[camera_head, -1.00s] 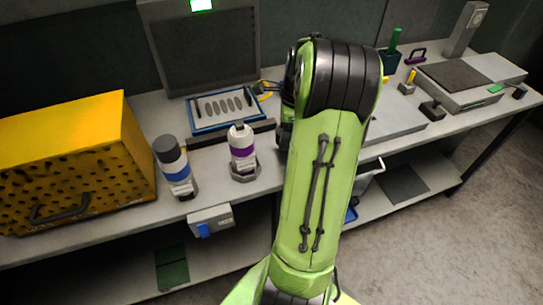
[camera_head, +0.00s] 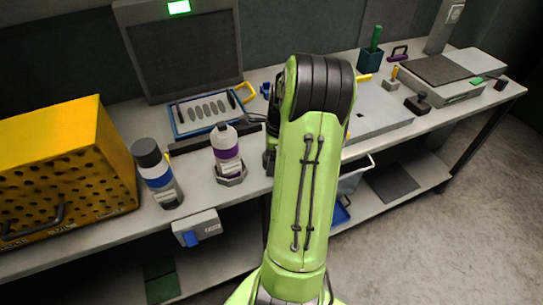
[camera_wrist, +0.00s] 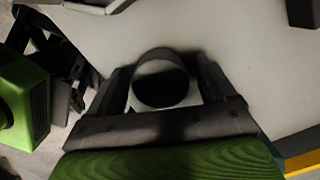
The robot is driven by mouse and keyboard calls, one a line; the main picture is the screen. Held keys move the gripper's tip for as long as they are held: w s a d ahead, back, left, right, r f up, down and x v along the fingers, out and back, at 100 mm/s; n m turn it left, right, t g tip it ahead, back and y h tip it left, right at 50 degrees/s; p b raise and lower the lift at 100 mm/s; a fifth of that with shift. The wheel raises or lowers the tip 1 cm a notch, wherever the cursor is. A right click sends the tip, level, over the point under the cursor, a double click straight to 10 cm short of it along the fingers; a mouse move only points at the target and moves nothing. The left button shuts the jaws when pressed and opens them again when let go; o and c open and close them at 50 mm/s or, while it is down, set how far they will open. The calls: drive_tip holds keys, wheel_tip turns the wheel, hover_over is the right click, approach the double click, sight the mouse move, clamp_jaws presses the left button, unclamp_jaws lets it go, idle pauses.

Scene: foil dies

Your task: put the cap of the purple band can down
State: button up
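The purple band can (camera_head: 226,150) is white with a purple band and stands uncapped, its narrow pale top bare, in a grey hexagonal holder (camera_head: 231,176) on the bench. A dark round cap (camera_wrist: 162,83) sits between the two fingers of my gripper (camera_wrist: 165,88) in the wrist view. The fingers flank it on both sides and appear shut on it. Pale bench surface shows beyond the cap. I cannot tell whether the cap touches it. In the head view my green arm hides the gripper and the cap.
A blue band can (camera_head: 159,175) with a dark cap stands left of the purple one, beside a yellow perforated box (camera_head: 60,165). Behind lies a blue-framed tray (camera_head: 207,114). A grey plate (camera_head: 378,112) and a dark-handled block (camera_head: 418,103) lie right of my arm.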

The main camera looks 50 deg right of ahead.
drive_tip(key=r+p, duration=0.1)
drive_tip(key=r, duration=0.3)
drive_tip(key=s+r+p, duration=0.1)
drive_tip(key=r, duration=0.3)
drive_tip(key=d+r+p, duration=0.1)
drive_tip(key=r+p, duration=0.1)
drive_tip(key=r, duration=0.2)
drive_tip(key=shift+s+r, duration=0.15)
drive_tip(key=shift+s, duration=0.05)
